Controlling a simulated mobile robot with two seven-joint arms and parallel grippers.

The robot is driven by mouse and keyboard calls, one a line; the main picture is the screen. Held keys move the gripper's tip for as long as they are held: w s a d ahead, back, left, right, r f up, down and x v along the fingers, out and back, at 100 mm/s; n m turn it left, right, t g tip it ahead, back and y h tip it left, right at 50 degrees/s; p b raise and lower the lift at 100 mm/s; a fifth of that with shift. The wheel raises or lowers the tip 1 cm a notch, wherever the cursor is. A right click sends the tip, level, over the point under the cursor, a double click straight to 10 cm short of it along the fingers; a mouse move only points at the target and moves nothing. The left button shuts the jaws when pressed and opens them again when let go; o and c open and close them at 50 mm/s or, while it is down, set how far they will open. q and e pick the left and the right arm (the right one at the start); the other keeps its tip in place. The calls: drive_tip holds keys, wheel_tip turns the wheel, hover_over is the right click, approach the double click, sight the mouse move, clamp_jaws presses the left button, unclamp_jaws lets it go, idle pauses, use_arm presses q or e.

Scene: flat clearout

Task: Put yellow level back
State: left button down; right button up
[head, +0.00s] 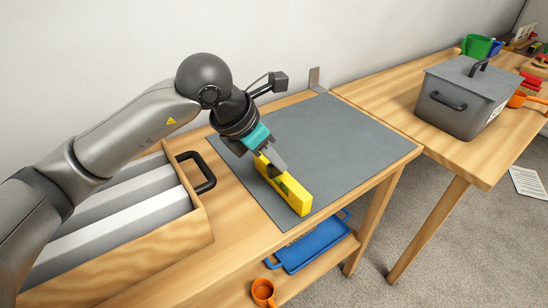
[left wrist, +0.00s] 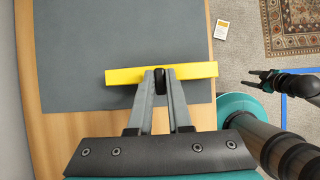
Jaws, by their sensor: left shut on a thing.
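The yellow level (head: 290,193) is a long yellow bar over the grey mat (head: 335,135) on the wooden bench. My left gripper (head: 275,170) comes down from above and is shut on it near the middle. In the left wrist view, the level (left wrist: 200,71) runs crosswise between my fingertips (left wrist: 160,75), over the mat's edge side. I cannot tell whether its underside touches the mat. My right gripper (left wrist: 259,79) shows small at the right of the left wrist view, its fingers apart and empty; the head view does not show it.
A wooden box (head: 150,245) with pale slots and a black handle (head: 204,172) stands left of the mat. A grey lidded box (head: 455,110) stands on the right bench. A blue tray (head: 312,245) and an orange mug (head: 263,291) sit below. Most of the mat is clear.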

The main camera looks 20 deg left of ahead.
use_arm(q)
drive_tip(key=c, duration=1.3)
unclamp_jaws()
drive_tip(key=o, duration=0.5)
drive_tip(key=shift+c, duration=0.2)
use_arm(e)
drive_tip(key=shift+r, duration=0.1)
drive_tip(key=shift+w, duration=0.1)
use_arm(q)
drive_tip(key=p+v, duration=0.3)
drive_tip(key=v, duration=0.9)
use_arm(e)
drive_tip(key=s+d+f, duration=0.3)
drive_tip(key=f, duration=0.2)
drive_tip(key=shift+s+f, duration=0.2)
drive_tip(key=shift+s, duration=0.2)
drive_tip(key=shift+d, duration=0.1)
